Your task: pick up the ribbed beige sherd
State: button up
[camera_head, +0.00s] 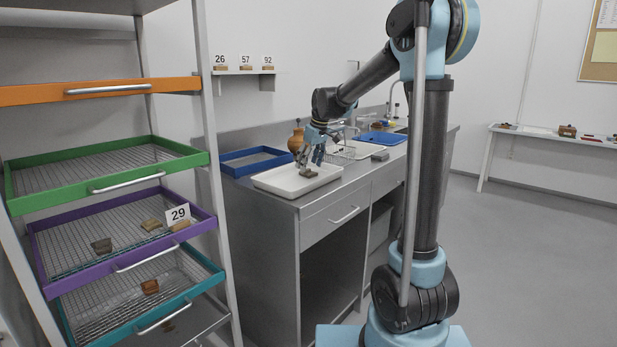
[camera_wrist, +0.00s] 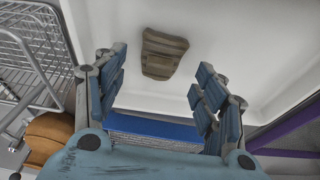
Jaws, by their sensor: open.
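The ribbed beige sherd (camera_wrist: 163,53) lies in the white tray (camera_wrist: 130,14), looking grey-brown with ridges across it. In the wrist view it sits just beyond the fingertips, near the middle of the gap between them. It also shows small in the head view (camera_head: 308,173), below my gripper. My gripper (camera_head: 313,154) is above the white tray (camera_head: 268,182) on the steel counter. In the wrist view my gripper (camera_wrist: 160,72) has its blue fingers spread wide with nothing between them. The fingers appear apart from the sherd.
At left, a shelf unit holds coloured drawers, the purple drawer (camera_head: 97,285) with sherds and a "29" card (camera_head: 177,214). The floor at right is clear.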

aim_at(307, 172)
jog(key=shift+x, duration=1.25)
jog(key=shift+c, duration=0.5)
jog(key=c, duration=1)
jog(key=shift+r, duration=0.1)
jog(key=shift+c, duration=0.2)
